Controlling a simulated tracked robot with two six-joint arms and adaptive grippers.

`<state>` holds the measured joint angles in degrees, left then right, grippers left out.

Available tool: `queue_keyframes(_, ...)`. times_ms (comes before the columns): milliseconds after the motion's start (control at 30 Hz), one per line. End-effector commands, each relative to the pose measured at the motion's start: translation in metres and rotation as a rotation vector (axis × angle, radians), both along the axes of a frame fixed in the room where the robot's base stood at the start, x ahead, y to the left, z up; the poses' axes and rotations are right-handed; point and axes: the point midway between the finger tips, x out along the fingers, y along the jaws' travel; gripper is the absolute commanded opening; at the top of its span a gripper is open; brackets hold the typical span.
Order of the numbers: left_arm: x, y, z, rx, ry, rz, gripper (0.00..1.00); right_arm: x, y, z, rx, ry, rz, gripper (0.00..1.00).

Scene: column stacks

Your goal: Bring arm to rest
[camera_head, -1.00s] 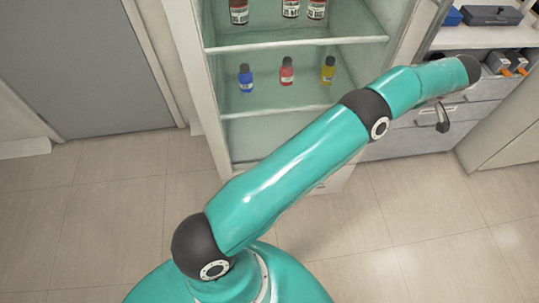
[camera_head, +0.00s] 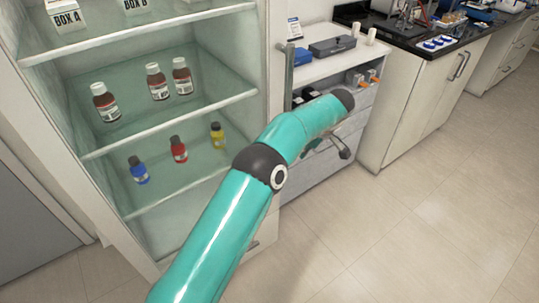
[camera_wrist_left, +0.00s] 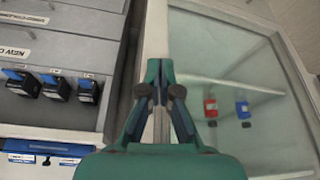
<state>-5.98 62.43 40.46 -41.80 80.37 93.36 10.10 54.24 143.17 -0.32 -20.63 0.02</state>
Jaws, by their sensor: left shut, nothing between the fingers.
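My right gripper is in neither view.
The cabinet shelves (camera_head: 165,125) hold blue (camera_head: 138,170), red (camera_head: 178,149) and yellow (camera_head: 217,135) bottles, with brown bottles (camera_head: 156,81) above. The drawer unit (camera_head: 330,165) with a dark toolbox (camera_head: 332,46) stands close behind the gripper. The floor (camera_head: 430,220) at right is clear.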

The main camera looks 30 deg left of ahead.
Motion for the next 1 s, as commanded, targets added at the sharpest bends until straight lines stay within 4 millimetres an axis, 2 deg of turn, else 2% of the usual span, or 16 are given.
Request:
queue_keyframes(33, 0.001, -0.006, 0.014, 0.0, -0.007, -0.003, 0.0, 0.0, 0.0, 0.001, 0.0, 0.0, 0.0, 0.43)
queue_keyframes(233, -0.004, -0.024, 0.056, -0.001, 0.0, -0.004, 0.0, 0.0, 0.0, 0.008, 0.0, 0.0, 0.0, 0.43)
queue_keyframes(400, -0.006, -0.034, 0.081, -0.001, 0.003, -0.005, 0.0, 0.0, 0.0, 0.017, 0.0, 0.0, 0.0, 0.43)
queue_keyframes(500, -0.008, -0.037, 0.088, -0.002, 0.007, -0.005, 0.0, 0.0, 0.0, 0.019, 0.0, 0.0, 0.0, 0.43)
queue_keyframes(700, -0.008, -0.035, 0.09, -0.001, 0.009, 0.001, 0.0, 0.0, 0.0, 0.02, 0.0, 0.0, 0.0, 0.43)
queue_keyframes(767, -0.009, -0.028, 0.089, -0.002, 0.011, 0.015, 0.0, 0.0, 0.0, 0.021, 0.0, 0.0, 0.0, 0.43)
queue_keyframes(867, -0.011, -0.002, 0.088, -0.003, 0.02, 0.055, 0.0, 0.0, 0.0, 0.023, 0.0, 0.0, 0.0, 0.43)
queue_keyframes(900, -0.018, 0.009, 0.079, 0.001, 0.055, 0.066, 0.0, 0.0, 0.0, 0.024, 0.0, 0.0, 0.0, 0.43)
queue_keyframes(1000, -0.041, 0.022, 0.046, -0.007, 0.176, 0.066, 0.0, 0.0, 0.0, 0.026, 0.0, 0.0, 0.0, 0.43)
